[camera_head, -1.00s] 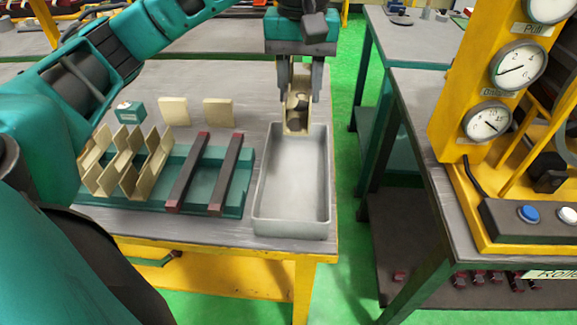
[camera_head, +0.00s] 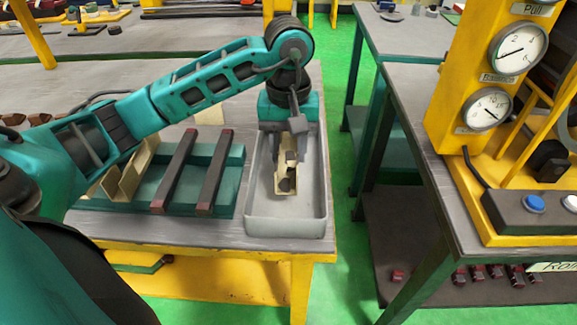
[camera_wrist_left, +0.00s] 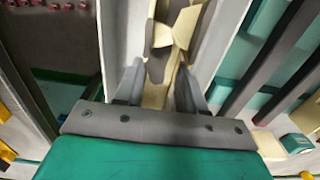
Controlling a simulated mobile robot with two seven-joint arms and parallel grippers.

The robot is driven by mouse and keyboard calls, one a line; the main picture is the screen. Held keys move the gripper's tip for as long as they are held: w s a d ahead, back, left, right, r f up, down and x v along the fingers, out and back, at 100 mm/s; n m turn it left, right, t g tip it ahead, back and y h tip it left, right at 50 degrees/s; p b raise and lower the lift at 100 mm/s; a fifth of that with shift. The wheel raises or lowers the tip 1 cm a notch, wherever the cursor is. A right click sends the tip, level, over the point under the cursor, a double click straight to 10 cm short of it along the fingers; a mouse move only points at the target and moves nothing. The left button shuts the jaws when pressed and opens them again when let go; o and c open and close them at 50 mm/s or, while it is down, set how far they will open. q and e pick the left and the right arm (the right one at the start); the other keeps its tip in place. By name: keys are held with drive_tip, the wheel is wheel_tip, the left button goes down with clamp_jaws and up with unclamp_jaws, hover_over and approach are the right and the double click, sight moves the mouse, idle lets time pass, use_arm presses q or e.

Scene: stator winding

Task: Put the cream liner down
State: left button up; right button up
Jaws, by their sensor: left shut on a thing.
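My left gripper (camera_head: 289,140) points down over the grey-white tray (camera_head: 321,212) and is shut on the cream liner (camera_head: 287,184). The liner is a folded cream strip with dark patches. It hangs within the tray's outline, near the middle; I cannot tell whether it touches the tray floor. In the left wrist view the liner (camera_wrist_left: 154,97) sits between the two fingers (camera_wrist_left: 160,85), with the tray wall (camera_wrist_left: 228,40) beside it. My right gripper is out of view.
A yellow gauge panel (camera_head: 485,75) stands on the bench at right. A floor gap separates the benches.

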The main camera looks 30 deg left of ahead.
sight(289, 159)
use_arm(q)
drive_tip(key=shift+f, duration=2.25)
drive_tip(key=shift+f+b, duration=0.25)
drive_tip(key=shift+b, duration=0.1)
drive_tip(key=o, duration=0.8)
drive_tip(key=shift+r, duration=0.1)
wheel_tip(289, 159, up, 12)
drive_tip(key=shift+r+p, duration=0.15)
drive_tip(key=shift+p, duration=0.6)
